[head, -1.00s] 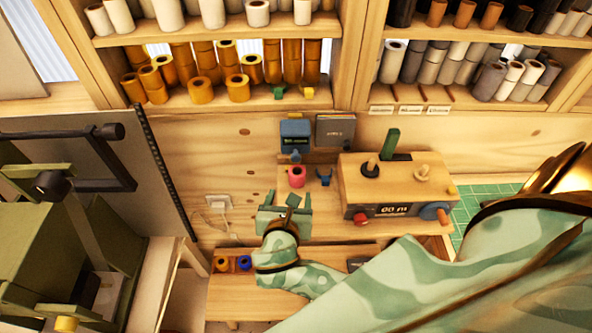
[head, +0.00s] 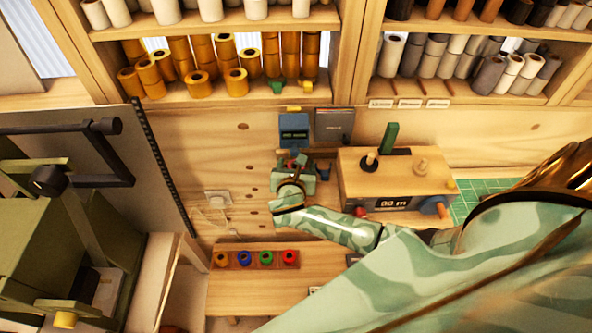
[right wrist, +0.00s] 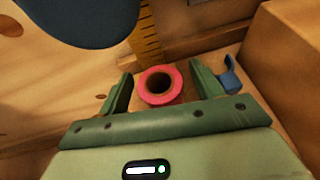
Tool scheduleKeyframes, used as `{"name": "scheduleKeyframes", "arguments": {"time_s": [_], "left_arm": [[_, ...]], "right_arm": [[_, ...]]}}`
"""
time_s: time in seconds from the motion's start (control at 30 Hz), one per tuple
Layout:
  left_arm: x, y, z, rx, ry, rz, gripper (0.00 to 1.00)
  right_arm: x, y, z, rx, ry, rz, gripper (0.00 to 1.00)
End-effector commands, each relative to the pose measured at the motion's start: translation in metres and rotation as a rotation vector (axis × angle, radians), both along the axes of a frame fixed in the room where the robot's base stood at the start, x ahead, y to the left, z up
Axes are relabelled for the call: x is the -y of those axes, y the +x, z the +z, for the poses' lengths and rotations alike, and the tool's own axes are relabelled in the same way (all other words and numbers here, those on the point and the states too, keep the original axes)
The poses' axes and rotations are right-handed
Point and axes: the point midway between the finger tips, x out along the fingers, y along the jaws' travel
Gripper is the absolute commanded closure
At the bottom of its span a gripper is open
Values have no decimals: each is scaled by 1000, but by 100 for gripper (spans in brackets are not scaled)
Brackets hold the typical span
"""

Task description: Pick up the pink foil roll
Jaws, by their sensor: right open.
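The pink foil roll (right wrist: 160,86) stands upright on the wooden bench, its dark round hole facing up in the right wrist view. My right gripper (right wrist: 161,74) is open, with one green finger on each side of the roll and a visible gap to each. In the head view my right gripper (head: 293,170) is over the roll's spot at the back of the bench and hides most of it. My left gripper is in neither view.
A blue device (head: 294,130) and a grey box (head: 335,126) stand behind the gripper. A wooden metering box (head: 395,180) is to the right. A blue hook-like piece (right wrist: 230,75) is beside the right finger. A lower shelf (head: 240,290) holds several coloured rolls.

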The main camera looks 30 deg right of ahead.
Motion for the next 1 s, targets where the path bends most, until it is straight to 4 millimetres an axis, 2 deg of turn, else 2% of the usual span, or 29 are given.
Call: {"name": "scheduleKeyframes", "arguments": {"time_s": [0.1,0.27,0.3,0.67,0.97,1.0], "left_arm": [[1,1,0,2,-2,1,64],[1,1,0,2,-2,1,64],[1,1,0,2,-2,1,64],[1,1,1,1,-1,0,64],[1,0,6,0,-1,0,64],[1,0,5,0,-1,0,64]], "right_arm": [[0,0,0,0,0,0,34],[-1,0,0,-1,1,0,79],[-1,0,0,-1,1,0,84],[-1,0,4,0,2,1,84],[-1,0,38,3,3,0,84],[-6,-7,35,-3,3,2,84]]}}
